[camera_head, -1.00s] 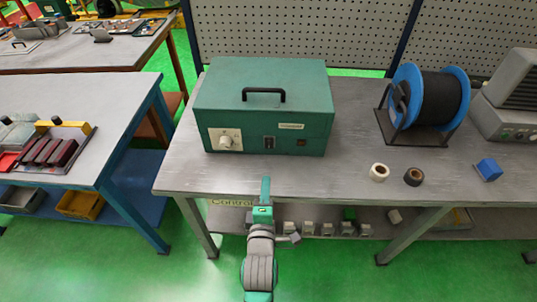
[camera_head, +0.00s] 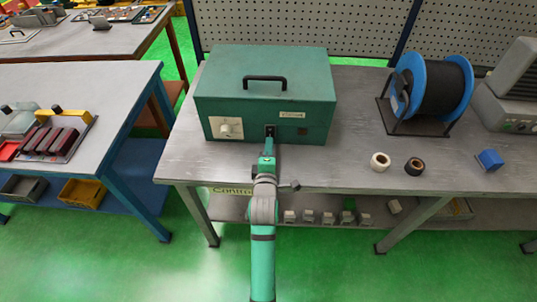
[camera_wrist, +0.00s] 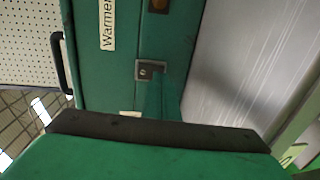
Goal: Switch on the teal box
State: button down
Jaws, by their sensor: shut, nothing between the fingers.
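The teal box (camera_head: 265,75) sits on the grey workbench, with a black handle on top. Its front has a white dial plate (camera_head: 227,128), a small dark switch plate (camera_head: 270,130), a pale label and a small dark indicator (camera_head: 303,131). In the wrist view the switch plate (camera_wrist: 150,68) shows beside the "Warmer" label (camera_wrist: 107,25), and the indicator (camera_wrist: 158,4) looks brownish. My gripper (camera_head: 268,147) is shut and empty, its tip at the switch plate. The fingertips (camera_wrist: 158,84) partly cover the plate; I cannot tell whether they touch it or how the switch stands.
A blue-rimmed black spool (camera_head: 433,92) stands right of the box. Two small rolls (camera_head: 380,161) and a blue block (camera_head: 489,160) lie near the bench's front edge. A pegboard (camera_head: 290,27) rises behind.

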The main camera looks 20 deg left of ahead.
jog(key=shift+w+a+f, duration=0.1)
jog(key=shift+w+a, duration=0.05)
jog(key=shift+w, duration=0.45)
jog(key=shift+w+a, duration=0.1)
jog(key=shift+w, duration=0.05)
jog(key=shift+f, duration=0.1)
jog(key=shift+s+d+f, duration=0.1)
jog(key=shift+s+d, duration=0.15)
jog(key=shift+s, duration=0.1)
jog(key=s+d+f, duration=0.1)
jog(key=s+d, duration=0.2)
jog(key=s, duration=0.9)
jog(key=shift+s+d+f, duration=0.15)
jog(key=shift+s+f, duration=0.2)
jog(key=shift+f, duration=0.05)
